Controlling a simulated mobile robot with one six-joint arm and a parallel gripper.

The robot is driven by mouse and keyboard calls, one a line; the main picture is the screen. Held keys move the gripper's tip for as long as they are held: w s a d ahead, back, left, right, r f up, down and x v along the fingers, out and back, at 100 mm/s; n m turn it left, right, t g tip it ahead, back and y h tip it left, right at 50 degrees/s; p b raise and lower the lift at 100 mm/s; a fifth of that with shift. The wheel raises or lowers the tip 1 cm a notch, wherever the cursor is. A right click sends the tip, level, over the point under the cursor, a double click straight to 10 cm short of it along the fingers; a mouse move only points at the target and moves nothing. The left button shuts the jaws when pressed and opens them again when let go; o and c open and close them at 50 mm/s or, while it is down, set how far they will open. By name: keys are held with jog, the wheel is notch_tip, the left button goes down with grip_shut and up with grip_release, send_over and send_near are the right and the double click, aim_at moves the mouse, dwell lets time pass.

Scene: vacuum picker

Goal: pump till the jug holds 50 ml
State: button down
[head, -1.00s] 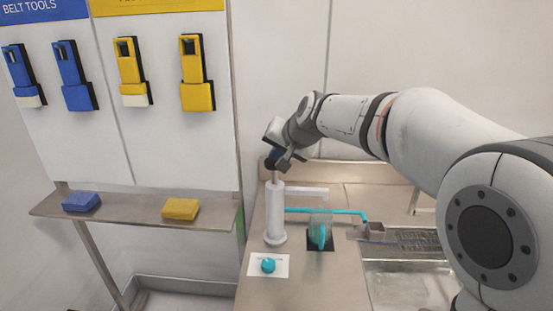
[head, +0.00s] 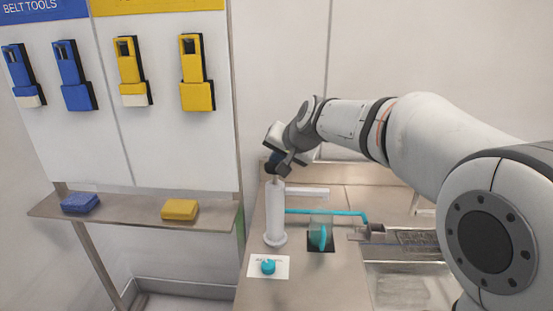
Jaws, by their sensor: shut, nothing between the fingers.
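A white upright pump (head: 275,215) stands on the bench with a white spout (head: 308,194) pointing right. My gripper (head: 277,172) is shut and empty at the top of the pump. It is over the pump's plunger, and I cannot tell whether it touches.
A teal knob (head: 268,267) sits on a white card in front of the pump. A teal pipe (head: 335,213) runs behind the jug toward a metal sink area (head: 410,270) at the right. At left, a shelf holds a blue block (head: 80,203) and a yellow block (head: 180,210) below hanging tools.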

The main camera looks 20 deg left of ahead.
jog(key=shift+f+b, duration=0.75)
jog(key=shift+f, duration=0.25)
dwell(0.4)
dwell(0.4)
jog(key=shift+r+p, duration=1.9)
jog(key=shift+r, duration=0.75)
notch_tip(320, 180, up, 5)
jog(key=p, duration=0.3)
jog(key=shift+p, duration=0.3)
